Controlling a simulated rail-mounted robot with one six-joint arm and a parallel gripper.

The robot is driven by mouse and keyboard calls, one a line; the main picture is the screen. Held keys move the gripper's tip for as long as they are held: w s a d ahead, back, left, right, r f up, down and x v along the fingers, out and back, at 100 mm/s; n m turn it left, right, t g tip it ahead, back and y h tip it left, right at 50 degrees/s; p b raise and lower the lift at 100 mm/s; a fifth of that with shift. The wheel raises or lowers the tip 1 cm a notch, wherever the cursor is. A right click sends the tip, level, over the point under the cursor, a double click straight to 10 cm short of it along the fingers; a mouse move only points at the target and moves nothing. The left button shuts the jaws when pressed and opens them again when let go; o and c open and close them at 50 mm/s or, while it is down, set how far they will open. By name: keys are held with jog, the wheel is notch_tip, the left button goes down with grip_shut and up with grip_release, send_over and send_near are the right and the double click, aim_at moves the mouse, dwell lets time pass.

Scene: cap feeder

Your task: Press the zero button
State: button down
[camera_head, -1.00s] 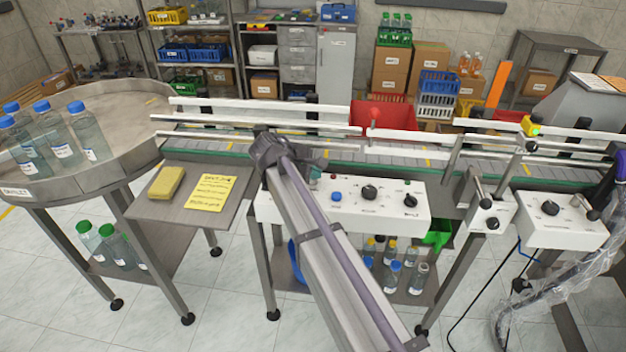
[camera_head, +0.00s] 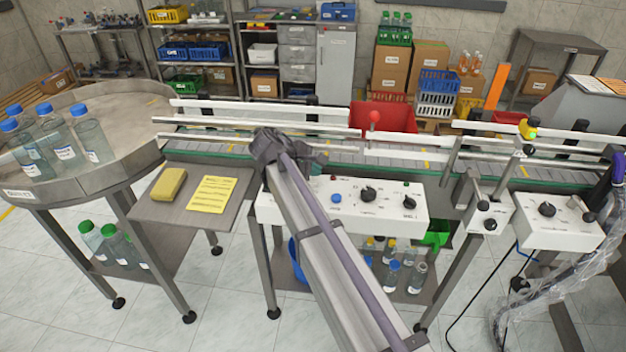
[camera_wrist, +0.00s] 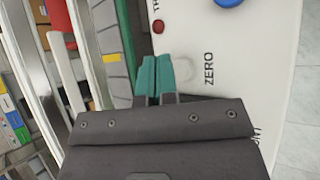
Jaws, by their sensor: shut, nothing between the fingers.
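My gripper (camera_wrist: 156,64) shows in the wrist view with its two teal fingers shut together and nothing between them. A pale round button (camera_wrist: 188,69) is just right of the fingertips, beside the printed word ZERO on the white control panel (camera_wrist: 247,75). In the head view the white control panel (camera_head: 390,212) stands at the conveyor's front.
A red button (camera_wrist: 158,26) and a blue button (camera_wrist: 229,2) are near the fingers. The blue button (camera_head: 336,198) and black knobs (camera_head: 368,194) show in the head view. The conveyor (camera_head: 400,157) and its rails run behind the panel. A side shelf with a yellow sponge (camera_head: 169,184) is left.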

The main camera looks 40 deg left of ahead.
aim_at(313, 182)
notch_tip(313, 182, up, 5)
jog(key=p, duration=0.4)
jog(key=shift+p, duration=0.35)
jog(key=shift+f, duration=0.1)
